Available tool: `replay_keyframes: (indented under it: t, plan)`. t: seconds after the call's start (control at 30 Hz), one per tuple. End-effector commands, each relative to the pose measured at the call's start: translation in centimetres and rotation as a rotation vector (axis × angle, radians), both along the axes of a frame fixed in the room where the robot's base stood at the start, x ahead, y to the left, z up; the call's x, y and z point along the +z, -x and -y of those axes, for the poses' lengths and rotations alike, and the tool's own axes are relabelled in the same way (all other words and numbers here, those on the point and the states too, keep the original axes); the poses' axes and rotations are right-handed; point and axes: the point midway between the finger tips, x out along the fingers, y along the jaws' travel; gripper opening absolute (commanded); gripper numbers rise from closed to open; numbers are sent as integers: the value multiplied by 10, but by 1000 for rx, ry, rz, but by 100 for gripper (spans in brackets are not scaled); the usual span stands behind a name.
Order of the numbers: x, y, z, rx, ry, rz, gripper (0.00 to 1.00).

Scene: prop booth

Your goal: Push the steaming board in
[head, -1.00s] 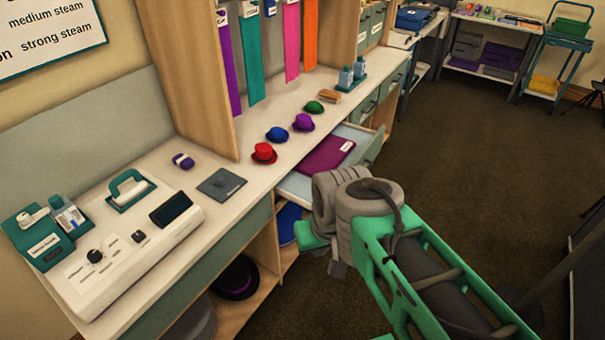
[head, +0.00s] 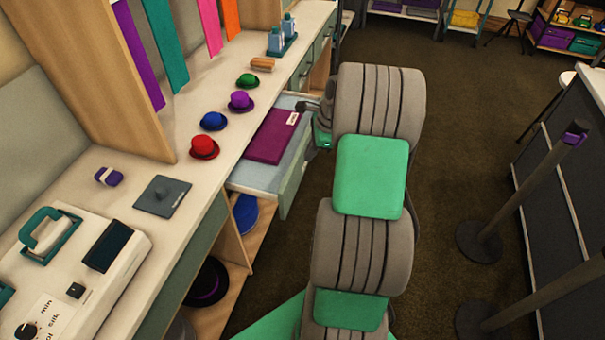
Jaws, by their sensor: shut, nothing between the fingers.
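A pale pull-out drawer (head: 256,179) with a grey-green front sticks out from under the counter in the head view. A flat purple board (head: 268,141) with a small white label lies in it; I take this to be the steaming board. My gripper (head: 304,106) is at the far end of the drawer, by its front, and is shut and empty. My own arm links hide part of it and the far end of the drawer front. I cannot tell whether it touches the drawer.
Red (head: 204,147), blue (head: 213,121), purple (head: 240,101) and green (head: 247,80) small hats stand on the counter above the drawer. Barrier posts (head: 484,240) stand at right; floor between is clear.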

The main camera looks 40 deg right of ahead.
Motion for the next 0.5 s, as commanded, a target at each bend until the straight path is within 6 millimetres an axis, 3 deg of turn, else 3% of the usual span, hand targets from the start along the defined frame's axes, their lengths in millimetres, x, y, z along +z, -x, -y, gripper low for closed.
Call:
replay_keyframes:
  t: [0.03,0.17,0.37,0.5]
  plan:
    - [-22,5,24,-128,-53,-18,0]
    - [-46,11,54,-327,-134,-40,0]
    - [-66,7,52,-357,-148,-46,0]
    - [-93,-2,45,-356,-147,-47,0]
